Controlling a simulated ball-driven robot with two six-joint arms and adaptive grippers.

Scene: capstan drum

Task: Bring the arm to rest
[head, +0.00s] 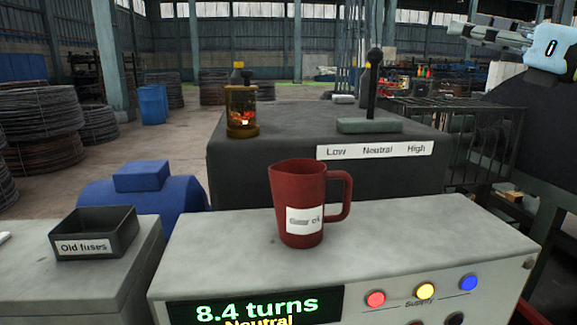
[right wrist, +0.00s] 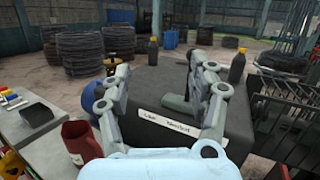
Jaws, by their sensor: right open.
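My right gripper (head: 468,33) is raised at the upper right of the head view. It is open and empty. In the right wrist view its two fingers (right wrist: 163,75) are spread apart, with the dark gearbox (head: 250,170) beyond and below them. A lever (head: 372,95) with a dark knob stands upright on the gearbox in a grey-green base, behind a Low/Neutral/High label (head: 375,150). The right gripper is apart from the lever. My left gripper is not in view.
A red jug (head: 298,195) stands on the grey console (head: 220,245), whose display (head: 255,308) reads 8.4 turns, Neutral. A glass-sided oiler (head: 241,110) stands on the gearbox. An "Old fuses" tray (head: 85,247) is at left. A wire cage (head: 465,130) stands at right.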

